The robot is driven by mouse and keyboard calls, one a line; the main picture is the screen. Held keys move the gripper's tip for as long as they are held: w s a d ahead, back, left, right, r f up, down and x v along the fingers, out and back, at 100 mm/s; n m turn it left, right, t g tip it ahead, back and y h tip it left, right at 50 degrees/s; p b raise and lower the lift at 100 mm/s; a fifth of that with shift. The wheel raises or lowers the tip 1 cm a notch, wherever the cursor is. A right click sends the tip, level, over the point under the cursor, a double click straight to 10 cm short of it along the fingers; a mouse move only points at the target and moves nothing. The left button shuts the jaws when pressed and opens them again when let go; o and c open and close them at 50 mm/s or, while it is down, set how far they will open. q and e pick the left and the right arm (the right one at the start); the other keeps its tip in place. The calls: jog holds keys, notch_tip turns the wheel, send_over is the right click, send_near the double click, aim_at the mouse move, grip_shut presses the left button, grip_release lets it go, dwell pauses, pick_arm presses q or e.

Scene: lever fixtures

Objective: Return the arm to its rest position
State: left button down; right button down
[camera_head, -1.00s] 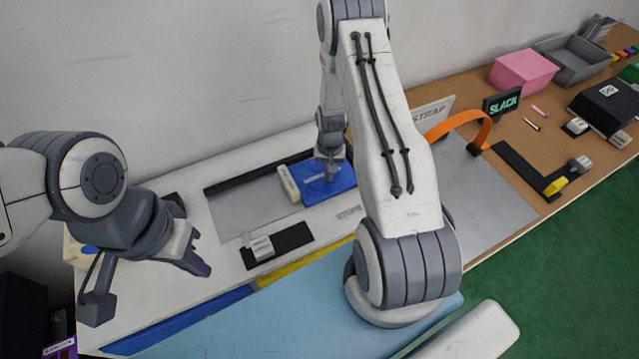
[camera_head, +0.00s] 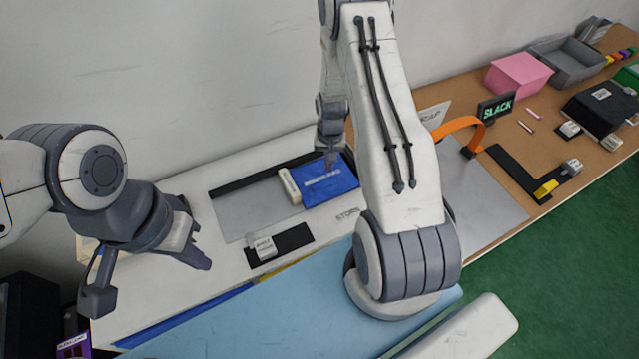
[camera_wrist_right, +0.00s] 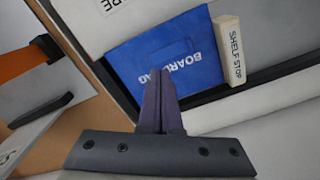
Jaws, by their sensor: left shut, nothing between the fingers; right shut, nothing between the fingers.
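My right arm rises across the middle of the head view. Its gripper (camera_head: 331,158) is shut and empty, at the back edge of the blue board bag (camera_head: 330,187). In the right wrist view the shut fingers (camera_wrist_right: 161,95) point at the blue bag (camera_wrist_right: 160,58), in front of its lower edge; I cannot tell the exact gap. The cream shelf stop (camera_head: 290,186) stands along the bag's left side; it also shows in the wrist view (camera_wrist_right: 229,50). My left gripper (camera_head: 203,262) is shut and empty over the left part of the white table.
A black plate with a small light block (camera_head: 264,248) lies in front of the grey panel (camera_head: 245,210). An orange strap (camera_head: 455,126) arches beside the SLACK sign (camera_head: 496,107). A pink box (camera_head: 518,76) and grey tray (camera_head: 567,62) stand farther right.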

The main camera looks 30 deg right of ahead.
dwell(0.5)
jog(key=s+a+r+n+b, duration=0.2)
jog(key=a+r+n, duration=0.1)
jog(key=a+r, duration=0.5)
jog(key=s+a+r+n+b, duration=0.25)
jog(key=a+r, duration=0.45)
jog(key=a, duration=0.4)
jog(key=s+a+r+n+b, duration=0.1)
jog(key=s+a+r+n, duration=0.2)
jog(key=s, duration=0.6)
jog(key=s+a+r+n+y+b, duration=0.1)
jog(key=s+a+n, duration=0.4)
jog(key=s, duration=0.5)
notch_tip(320, 180, up, 3)
jog(key=shift+s+f+b, duration=0.15)
jog(key=shift+b, duration=0.5)
jog(key=shift+d, duration=0.1)
